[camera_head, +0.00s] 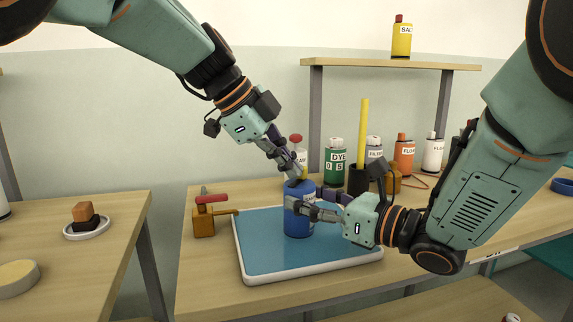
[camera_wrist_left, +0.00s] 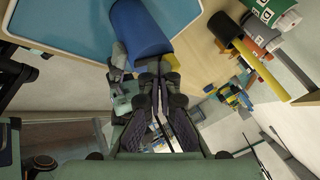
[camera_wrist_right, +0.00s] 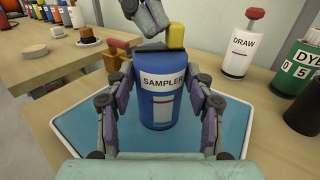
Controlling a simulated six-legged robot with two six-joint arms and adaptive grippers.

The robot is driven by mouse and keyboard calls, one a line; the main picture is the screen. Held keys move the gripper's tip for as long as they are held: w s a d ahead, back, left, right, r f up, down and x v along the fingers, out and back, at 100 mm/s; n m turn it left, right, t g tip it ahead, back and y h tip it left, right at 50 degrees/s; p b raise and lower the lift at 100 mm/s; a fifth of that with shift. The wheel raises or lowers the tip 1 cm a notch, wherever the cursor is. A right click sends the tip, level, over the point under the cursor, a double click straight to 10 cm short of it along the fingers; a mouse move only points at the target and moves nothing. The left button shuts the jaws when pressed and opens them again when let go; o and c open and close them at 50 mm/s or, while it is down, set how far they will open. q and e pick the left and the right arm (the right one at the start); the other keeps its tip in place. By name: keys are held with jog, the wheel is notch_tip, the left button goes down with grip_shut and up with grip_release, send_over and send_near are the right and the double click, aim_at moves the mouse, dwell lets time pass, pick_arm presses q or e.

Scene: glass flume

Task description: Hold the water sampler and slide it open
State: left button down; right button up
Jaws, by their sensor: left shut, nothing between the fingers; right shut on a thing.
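The water sampler (camera_wrist_right: 159,84) is a blue cylinder with a white "SAMPLER" label and a yellow part (camera_wrist_right: 175,37) on top. It stands upright on the blue-topped tray (camera_head: 250,245); it also shows in the head view (camera_head: 297,226). My right gripper (camera_head: 297,208) is shut on the sampler's body from the right; its fingers flank the body in the right wrist view. My left gripper (camera_head: 298,176) is shut and empty, pointing down at the sampler's top by the yellow part. In the left wrist view its fingers (camera_wrist_left: 150,75) lie beside the sampler; I cannot tell whether they touch it.
Behind the tray stand a green "DYE" bottle (camera_head: 336,163), a dark holder with a yellow stick (camera_head: 364,140), and orange (camera_head: 404,155) and white (camera_head: 432,155) bottles. A brass-coloured block with a red handle (camera_head: 204,220) stands left of the tray. The tray's front is clear.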

pick_arm(q)
jog(key=s, duration=0.1)
jog(key=s+a, duration=0.1)
jog(key=s, duration=0.1)
jog(key=shift+s+a, duration=0.3)
jog(key=shift+a, duration=0.1)
jog(key=v, duration=1)
pick_arm(e)
jog(key=o, duration=1.3)
jog(key=shift+o, duration=0.2)
jog(key=v, duration=1)
jog(key=shift+d+r, duration=0.1)
jog(key=shift+d, duration=0.15)
jog(key=shift+v, duration=0.75)
jog(key=shift+s, duration=0.15)
